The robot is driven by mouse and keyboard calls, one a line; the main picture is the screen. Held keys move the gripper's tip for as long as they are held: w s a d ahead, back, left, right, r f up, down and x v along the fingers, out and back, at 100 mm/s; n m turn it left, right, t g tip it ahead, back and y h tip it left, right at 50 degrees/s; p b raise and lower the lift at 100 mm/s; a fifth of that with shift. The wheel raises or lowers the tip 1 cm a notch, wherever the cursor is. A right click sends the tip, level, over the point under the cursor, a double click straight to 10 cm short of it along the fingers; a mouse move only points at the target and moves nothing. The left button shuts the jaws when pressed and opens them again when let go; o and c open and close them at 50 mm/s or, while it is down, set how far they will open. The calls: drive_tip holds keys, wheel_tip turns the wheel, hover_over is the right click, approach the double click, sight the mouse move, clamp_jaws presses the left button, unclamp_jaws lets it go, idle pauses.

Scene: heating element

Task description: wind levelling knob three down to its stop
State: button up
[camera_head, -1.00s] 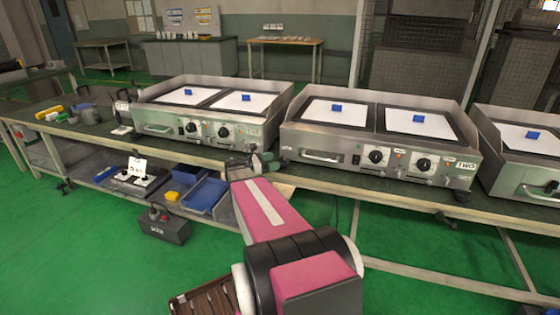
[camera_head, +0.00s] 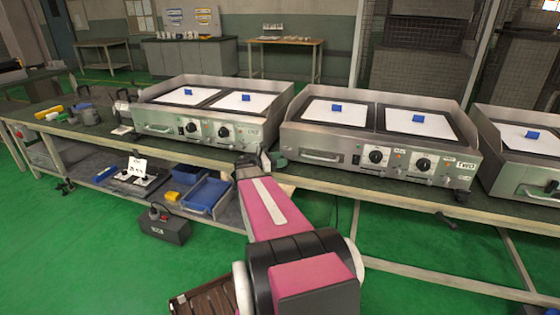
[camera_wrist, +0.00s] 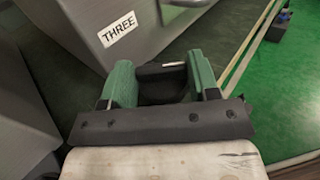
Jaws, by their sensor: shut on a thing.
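In the wrist view, the two green fingers of my gripper (camera_wrist: 158,85) stand on either side of a black knob (camera_wrist: 160,73), which has a pale mark on top. The fingers are shut on it, and they hide its sides and lower part. Above left is a grey metal casing with a white label reading THREE (camera_wrist: 118,30). In the head view, my gripper (camera_head: 263,161) is at the front edge of the bench, by the right front corner of the left griddle (camera_head: 210,112). The knob cannot be made out there.
A second griddle (camera_head: 372,140) labelled TWO stands to the right, with a further griddle (camera_head: 527,150) beyond. Tools and mugs lie on the bench (camera_head: 110,128) at left. Blue bins (camera_head: 205,195) are on the lower shelf, and a dark box (camera_head: 165,226) stands on the green floor.

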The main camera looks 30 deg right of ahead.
drive_tip(key=shift+s, duration=0.1)
drive_tip(key=n+t, duration=0.1)
drive_tip(key=t, duration=0.1)
drive_tip(key=n+t, duration=0.2)
drive_tip(key=t, duration=0.1)
drive_tip(key=shift+s, duration=0.4)
drive_tip(key=n+t+y, duration=0.1)
drive_tip(key=n+t, duration=0.2)
drive_tip(key=t, duration=0.1)
drive_tip(key=shift+s+t, duration=0.15)
drive_tip(key=shift+t, duration=0.25)
drive_tip(key=shift+d+n+t+y, duration=0.15)
drive_tip(key=shift+n+t+y, duration=0.75)
drive_tip(key=shift+n+t, duration=0.5)
drive_tip(key=shift+t, duration=0.3)
drive_tip(key=o, duration=0.9)
drive_tip(key=shift+o, duration=0.2)
